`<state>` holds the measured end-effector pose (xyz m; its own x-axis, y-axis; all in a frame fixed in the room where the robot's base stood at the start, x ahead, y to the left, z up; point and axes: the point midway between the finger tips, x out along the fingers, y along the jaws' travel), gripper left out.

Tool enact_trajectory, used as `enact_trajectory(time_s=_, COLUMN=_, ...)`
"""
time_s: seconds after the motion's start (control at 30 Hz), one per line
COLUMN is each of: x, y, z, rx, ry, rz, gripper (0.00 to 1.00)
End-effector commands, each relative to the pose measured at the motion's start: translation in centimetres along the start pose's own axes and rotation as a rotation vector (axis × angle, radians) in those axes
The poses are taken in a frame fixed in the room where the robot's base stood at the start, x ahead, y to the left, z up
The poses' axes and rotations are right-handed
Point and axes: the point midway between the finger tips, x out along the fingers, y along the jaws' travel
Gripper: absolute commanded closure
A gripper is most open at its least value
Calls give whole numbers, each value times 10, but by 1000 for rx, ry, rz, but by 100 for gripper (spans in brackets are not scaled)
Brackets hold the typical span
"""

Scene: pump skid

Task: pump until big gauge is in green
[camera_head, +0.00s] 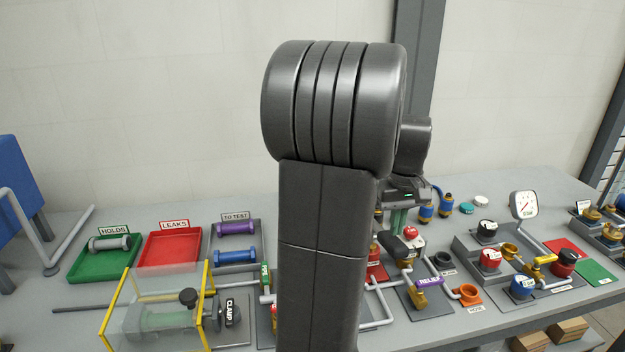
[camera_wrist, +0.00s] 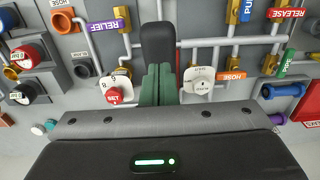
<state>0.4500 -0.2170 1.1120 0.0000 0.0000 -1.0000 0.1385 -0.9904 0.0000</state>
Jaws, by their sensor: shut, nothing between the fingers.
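My gripper (camera_wrist: 159,80) shows in the wrist view with its green fingers together and nothing between them. In the head view it (camera_head: 397,218) is partly hidden behind my arm, above the pipework. A dark rounded bar (camera_wrist: 158,45) lies just beyond the fingertips in the wrist view; I cannot tell whether they touch. A blue PUMP label (camera_wrist: 247,9) is at the top right there. A white round gauge (camera_head: 524,205) with a red needle stands at the right in the head view; its coloured zones are too small to read. I cannot tell whether it is the big gauge.
A purple RELIEF label (camera_head: 429,282) and an orange HOSE port (camera_head: 467,294) lie right of my arm. A red RELEASE label (camera_wrist: 287,13) is near the pump label. A clear yellow-edged guard (camera_head: 105,318) stands front left. My arm hides the bench's middle.

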Motion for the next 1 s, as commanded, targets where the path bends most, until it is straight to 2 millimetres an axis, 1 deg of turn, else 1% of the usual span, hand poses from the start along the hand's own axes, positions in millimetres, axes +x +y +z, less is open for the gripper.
enact_trajectory(time_s=0.5, x=-49, y=0, z=0, rx=0, ry=0, rz=0, gripper=100)
enact_trajectory(time_s=0.6, x=-51, y=0, z=0, rx=0, ry=0, rz=0, gripper=100)
enact_trajectory(time_s=1.0, x=-47, y=0, z=0, rx=0, ry=0, rz=0, gripper=100)
